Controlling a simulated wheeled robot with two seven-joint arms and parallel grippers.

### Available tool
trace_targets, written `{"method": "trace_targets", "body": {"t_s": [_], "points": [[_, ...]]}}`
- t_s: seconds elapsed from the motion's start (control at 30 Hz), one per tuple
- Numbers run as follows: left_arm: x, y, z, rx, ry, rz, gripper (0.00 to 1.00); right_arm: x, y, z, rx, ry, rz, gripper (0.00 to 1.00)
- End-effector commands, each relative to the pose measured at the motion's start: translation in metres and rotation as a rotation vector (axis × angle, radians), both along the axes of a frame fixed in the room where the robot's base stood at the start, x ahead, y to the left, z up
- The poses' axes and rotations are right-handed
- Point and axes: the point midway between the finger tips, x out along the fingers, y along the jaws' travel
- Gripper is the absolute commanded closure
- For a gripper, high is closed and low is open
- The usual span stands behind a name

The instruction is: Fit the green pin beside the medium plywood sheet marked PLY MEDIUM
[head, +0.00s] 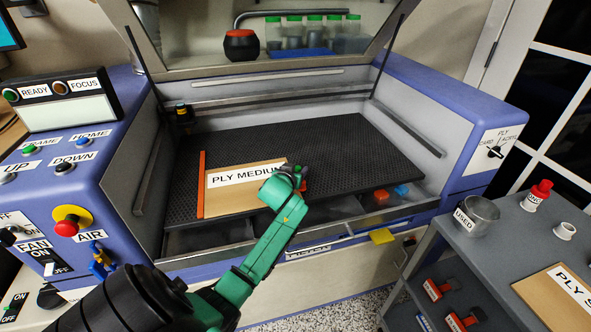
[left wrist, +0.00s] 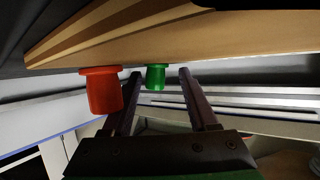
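The plywood sheet marked PLY MEDIUM (head: 228,199) lies flat on the black honeycomb bed. My left gripper (head: 299,176) is at the sheet's right edge; its fingers are hard to make out in the head view. In the left wrist view the left gripper (left wrist: 160,75) is open, with the green pin (left wrist: 156,78) between its fingertips and visible gaps on both sides. A red pin (left wrist: 102,93) is left of the fingers, nearer the camera. The sheet (left wrist: 220,35) fills the top of that view. Whether the green pin is seated cannot be told. My right gripper is out of view.
An orange strip (head: 201,185) runs along the sheet's left edge. The bed (head: 290,130) is clear behind the sheet. The raised lid and side walls enclose the bed. A cart at right holds a USED cup (head: 476,216) and another ply sheet (head: 562,298).

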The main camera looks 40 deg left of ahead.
Motion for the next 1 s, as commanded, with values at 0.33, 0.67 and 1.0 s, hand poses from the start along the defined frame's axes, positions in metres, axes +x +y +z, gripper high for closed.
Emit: {"method": "trace_targets", "body": {"t_s": [0.33, 0.67, 1.0], "points": [[-0.003, -0.002, -0.003, -0.005, 0.006, 0.0, 0.4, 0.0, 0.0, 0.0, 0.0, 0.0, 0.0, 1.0], [-0.043, -0.021, 0.018, -0.003, 0.004, -0.001, 0.4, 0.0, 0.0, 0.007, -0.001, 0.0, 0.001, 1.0], [-0.103, -0.048, 0.047, -0.001, 0.001, 0.0, 0.4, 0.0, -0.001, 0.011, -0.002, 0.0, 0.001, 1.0]]}}
